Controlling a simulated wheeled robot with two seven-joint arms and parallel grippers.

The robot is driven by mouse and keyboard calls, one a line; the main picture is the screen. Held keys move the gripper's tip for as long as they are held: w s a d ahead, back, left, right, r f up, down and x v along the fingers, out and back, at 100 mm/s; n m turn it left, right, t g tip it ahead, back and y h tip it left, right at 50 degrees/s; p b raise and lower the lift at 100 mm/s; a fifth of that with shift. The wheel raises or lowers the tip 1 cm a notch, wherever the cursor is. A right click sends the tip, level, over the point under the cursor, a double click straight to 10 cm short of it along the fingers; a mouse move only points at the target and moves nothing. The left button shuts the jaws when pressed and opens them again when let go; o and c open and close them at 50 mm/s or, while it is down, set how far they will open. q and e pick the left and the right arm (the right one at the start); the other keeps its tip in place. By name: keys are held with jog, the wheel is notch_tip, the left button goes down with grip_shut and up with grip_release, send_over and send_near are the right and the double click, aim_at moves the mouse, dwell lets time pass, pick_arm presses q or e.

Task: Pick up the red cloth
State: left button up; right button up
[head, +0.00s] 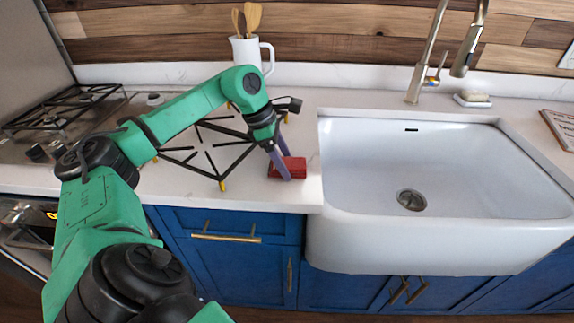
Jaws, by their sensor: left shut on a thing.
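The red cloth (295,170) is a small folded block on the white counter, just left of the sink. My left gripper (283,167) reaches down to it from the left, its purple fingers shut on the cloth. The cloth appears to be at counter height; I cannot tell whether it is clear of the surface. My right gripper is not in view.
A black rack with yellow feet (205,158) lies left of the cloth. A white sink (440,180) with a tall faucet (428,60) is at the right. A white pitcher with wooden utensils (247,52) stands behind. A stove (60,120) is at the left.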

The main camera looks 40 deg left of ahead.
aim_at(285, 162)
pick_arm(q)
jog(key=shift+r, duration=0.1)
jog(key=shift+r, duration=0.3)
notch_tip(285, 162, up, 20)
jog(key=p, duration=0.6)
jog(key=shift+f, duration=0.15)
